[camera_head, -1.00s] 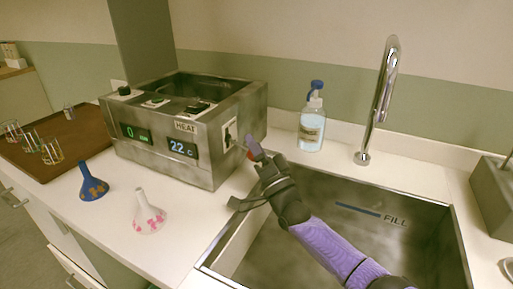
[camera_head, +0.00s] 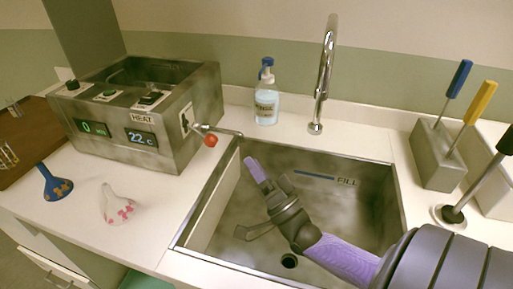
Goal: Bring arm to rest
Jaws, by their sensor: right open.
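My right gripper (camera_head: 262,203) is over the sink (camera_head: 345,215), with its arm coming in from the lower right. Its fingers are spread apart and nothing is between them. The steel heating bath (camera_head: 150,118) stands on the counter to the left, with displays reading 0 and 22 c. A tap with a red knob (camera_head: 211,140) sticks out of its right side, and the gripper is apart from it. My left gripper is out of view.
A blue funnel (camera_head: 55,185) and a white funnel with pink patches (camera_head: 117,206) stand on the counter. A pump bottle (camera_head: 266,100) and a tall faucet (camera_head: 326,75) are behind the sink. A holder with blue and yellow handled tools (camera_head: 438,155) is on the right.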

